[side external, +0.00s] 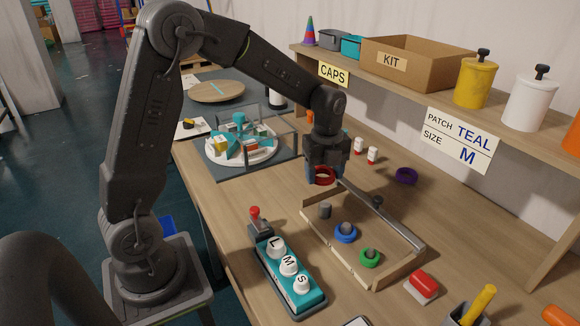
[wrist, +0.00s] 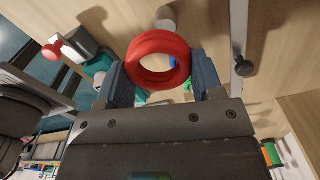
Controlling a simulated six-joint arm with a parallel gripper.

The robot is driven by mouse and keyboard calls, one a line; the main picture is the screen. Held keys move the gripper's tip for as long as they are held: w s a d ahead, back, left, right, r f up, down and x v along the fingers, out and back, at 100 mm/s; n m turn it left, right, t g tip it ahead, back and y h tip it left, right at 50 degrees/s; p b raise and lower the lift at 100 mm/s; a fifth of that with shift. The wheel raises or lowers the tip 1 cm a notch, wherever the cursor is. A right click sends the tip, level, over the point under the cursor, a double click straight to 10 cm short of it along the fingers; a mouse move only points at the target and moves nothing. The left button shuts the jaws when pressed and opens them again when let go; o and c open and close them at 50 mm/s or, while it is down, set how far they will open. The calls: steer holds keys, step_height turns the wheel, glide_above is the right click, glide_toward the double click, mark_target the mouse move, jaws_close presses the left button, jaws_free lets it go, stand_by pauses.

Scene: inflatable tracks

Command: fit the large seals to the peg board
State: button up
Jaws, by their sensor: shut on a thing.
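My gripper (side external: 326,172) is shut on a red ring seal (wrist: 136,52) and holds it above the table, beyond the far end of the peg board (side external: 312,232). The red seal (side external: 322,181) also shows below the fingers in the side view. The peg board is a shallow wooden frame. Its far grey peg (side external: 325,209) is bare. A blue seal (side external: 345,237) is around the middle peg and a green seal (side external: 369,260) is around the near one. A purple seal (side external: 405,176) lies on the table to the right.
A grey bar with a black knob (side external: 378,201) runs along the board's right side. A teal box with L, M, S buttons (side external: 290,266) and a red-knobbed lever (side external: 256,218) stands left. A red-and-white block (side external: 422,286) lies near right. Red-and-white bottles (side external: 372,155) stand behind.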

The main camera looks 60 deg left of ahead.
mark_target(326, 205)
steer(key=shift+w+d, duration=0.3)
steer(key=shift+d, duration=0.3)
steer(key=shift+f, duration=2.85)
steer(key=shift+f, duration=2.55)
steer(key=o, duration=1)
steer(key=shift+c, duration=0.2)
